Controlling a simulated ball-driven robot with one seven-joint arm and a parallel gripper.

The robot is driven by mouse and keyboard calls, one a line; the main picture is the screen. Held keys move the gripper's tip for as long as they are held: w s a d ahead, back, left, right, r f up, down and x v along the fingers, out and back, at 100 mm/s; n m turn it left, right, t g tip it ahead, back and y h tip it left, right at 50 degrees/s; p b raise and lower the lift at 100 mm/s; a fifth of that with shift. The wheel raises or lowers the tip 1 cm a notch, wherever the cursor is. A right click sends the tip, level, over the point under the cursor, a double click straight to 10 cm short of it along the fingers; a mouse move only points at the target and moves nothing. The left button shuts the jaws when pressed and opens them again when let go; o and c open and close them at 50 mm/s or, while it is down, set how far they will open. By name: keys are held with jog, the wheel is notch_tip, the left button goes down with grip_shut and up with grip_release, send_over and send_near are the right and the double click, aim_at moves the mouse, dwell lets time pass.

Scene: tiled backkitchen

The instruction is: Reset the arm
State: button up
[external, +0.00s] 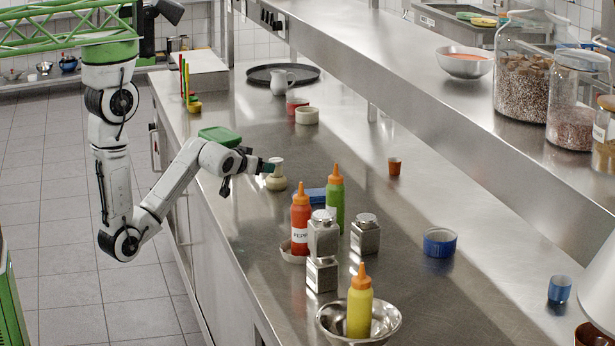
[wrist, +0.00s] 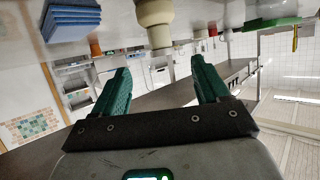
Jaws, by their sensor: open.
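My white arm reaches over the steel counter (external: 240,130) from the left side. My gripper (external: 268,167) is above the counter, close to a cream-coloured shaker with a pale top (external: 276,180). In the wrist view my gripper (wrist: 160,68) has its two green fingers spread with nothing between them. The shaker (wrist: 155,18) appears upside down beyond the fingertips in that view. Whether the gripper touches the shaker is not clear in the external view.
A blue sponge-like block (external: 317,195), red bottle (external: 300,220), green bottle (external: 335,195) and metal shakers (external: 323,235) stand nearby. A yellow bottle (external: 360,305) stands in a steel bowl (external: 388,325). A green-lidded box (external: 222,138) lies behind my wrist. A shelf (external: 400,85) overhangs the right.

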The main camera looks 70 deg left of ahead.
jog(key=s+d+f+m+p, duration=0.1)
jog(key=s+d+m, duration=0.1)
jog(key=m, duration=0.1)
jog(key=s+d+f+m+g+h+p, duration=0.1)
jog(key=s+d+m, duration=0.1)
jog(key=s+m, duration=0.1)
jog(key=s+d+f+m+g+h+p, duration=0.1)
jog(key=s+d+m, duration=0.1)
jog(key=m, duration=0.2)
jog(key=shift+s+d+f, duration=0.2)
jog(key=shift+s+f, duration=0.05)
jog(key=s+d+f+m+g+h+p, duration=0.1)
jog(key=s+d+f+m+g, duration=0.15)
jog(key=s+m, duration=0.4)
jog(key=s+d+f+m+g+h+p, duration=0.1)
jog(key=s+d+m+g+h, duration=0.1)
jog(key=s+d+m, duration=0.4)
jog(key=s+d+f+n+g+h+b, duration=0.1)
jog(key=d+f+n+h+b, duration=0.3)
jog(key=d+f+n, duration=0.7)
jog(key=d+n+g+b, duration=0.1)
jog(key=d+n, duration=0.1)
jog(key=d, duration=0.2)
jog(key=shift+d+f+h, duration=0.2)
jog(key=shift+h, duration=0.1)
